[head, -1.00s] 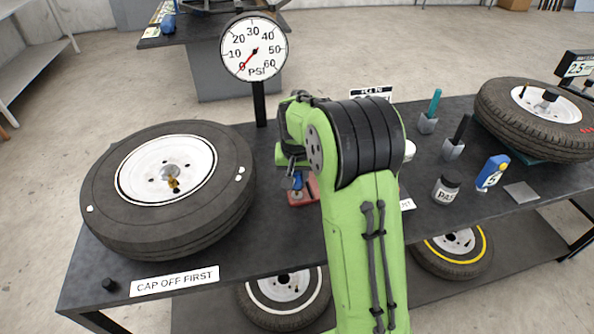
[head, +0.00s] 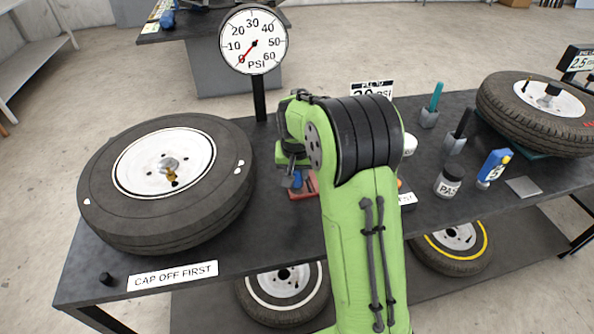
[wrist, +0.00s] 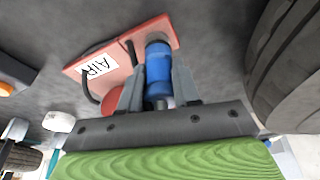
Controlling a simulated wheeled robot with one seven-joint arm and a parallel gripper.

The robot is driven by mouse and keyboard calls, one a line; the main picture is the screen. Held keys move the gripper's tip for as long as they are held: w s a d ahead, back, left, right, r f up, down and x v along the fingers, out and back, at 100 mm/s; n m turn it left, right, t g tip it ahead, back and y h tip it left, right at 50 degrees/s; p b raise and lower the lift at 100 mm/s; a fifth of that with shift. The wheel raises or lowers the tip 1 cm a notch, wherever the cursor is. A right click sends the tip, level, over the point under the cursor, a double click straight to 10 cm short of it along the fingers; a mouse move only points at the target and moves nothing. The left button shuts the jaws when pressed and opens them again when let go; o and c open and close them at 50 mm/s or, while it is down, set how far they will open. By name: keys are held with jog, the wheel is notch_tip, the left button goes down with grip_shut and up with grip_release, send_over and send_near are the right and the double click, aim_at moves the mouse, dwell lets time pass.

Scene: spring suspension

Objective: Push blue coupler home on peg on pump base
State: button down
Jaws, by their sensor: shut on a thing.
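The blue coupler (wrist: 158,68) is upright between the grey fingers of my gripper (wrist: 157,82), which is shut on it. In the wrist view its far end meets the red pump base (wrist: 105,62), which carries an AIR label. The peg is hidden by the coupler, so I cannot tell how deep it sits. In the head view my gripper (head: 291,180) is just above the red pump base (head: 305,190), and my arm hides much of both.
A tyre (head: 200,215) lies close on the left, and its side looms near my gripper in the wrist view (wrist: 295,75). The pressure gauge (head: 253,40) stands behind on a post and reads near zero.

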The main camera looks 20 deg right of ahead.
jog(key=shift+f+b, duration=0.45)
jog(key=shift+f, duration=0.25)
jog(key=c, duration=0.7)
grip_release()
jog(key=shift+c, duration=0.2)
notch_tip(320, 180, up, 7)
jog(key=p, duration=0.6)
jog(key=shift+r, duration=0.1)
